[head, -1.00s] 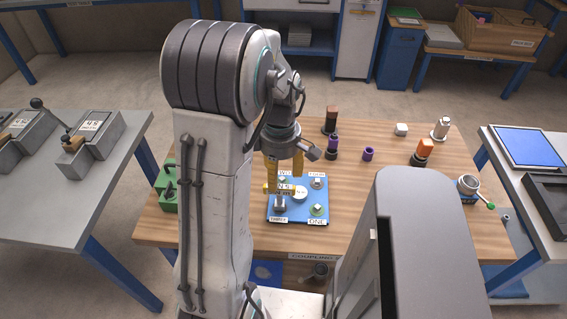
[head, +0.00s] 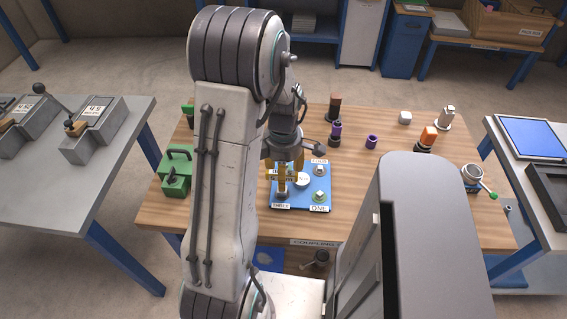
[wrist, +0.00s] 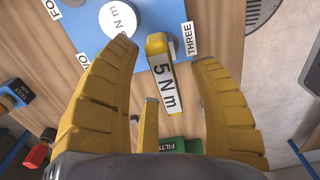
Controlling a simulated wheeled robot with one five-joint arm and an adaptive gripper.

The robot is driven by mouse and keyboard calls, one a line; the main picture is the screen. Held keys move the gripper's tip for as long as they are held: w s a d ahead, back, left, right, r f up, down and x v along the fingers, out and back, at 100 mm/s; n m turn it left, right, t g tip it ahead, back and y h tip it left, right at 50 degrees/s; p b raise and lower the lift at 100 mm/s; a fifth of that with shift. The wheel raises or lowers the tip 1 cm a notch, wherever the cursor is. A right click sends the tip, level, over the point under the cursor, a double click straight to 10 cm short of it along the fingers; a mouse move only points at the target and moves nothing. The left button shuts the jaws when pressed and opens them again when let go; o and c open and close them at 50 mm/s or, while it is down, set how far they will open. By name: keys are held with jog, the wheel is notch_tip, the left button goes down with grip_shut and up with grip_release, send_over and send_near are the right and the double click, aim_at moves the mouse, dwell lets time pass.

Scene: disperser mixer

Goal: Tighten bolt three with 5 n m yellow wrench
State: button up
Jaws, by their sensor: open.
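The yellow wrench (wrist: 162,70), marked 5 N m, shows in the wrist view between my spread yellow fingers, near the label THREE. My gripper (wrist: 165,85) is open, with gaps visible between the wrench and the outer fingers. In the head view my gripper (head: 285,180) is low over the left part of the blue plate (head: 310,203). It hides most of the wrench and bolt three there. The label THREE (head: 281,205) shows at the plate's front left corner. Whether the wrench sits on the bolt cannot be told.
The plate carries a round white disc (head: 302,180) and other labelled bolts, including one by the label ONE (head: 319,209). A green case (head: 175,172) stands left on the wooden table. Purple, orange and dark parts stand behind and right. The table's right middle is mostly clear.

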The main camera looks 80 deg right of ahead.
jog(key=shift+f, duration=0.75)
jog(key=shift+o, duration=0.2)
grip_shut()
dwell(0.5)
jog(key=m+b, duration=0.1)
jog(key=m, duration=0.4)
jog(key=shift+s+a+m, duration=0.1)
jog(key=shift+a+m, duration=0.05)
jog(key=shift+m, duration=0.15)
jog(key=shift+f, duration=0.1)
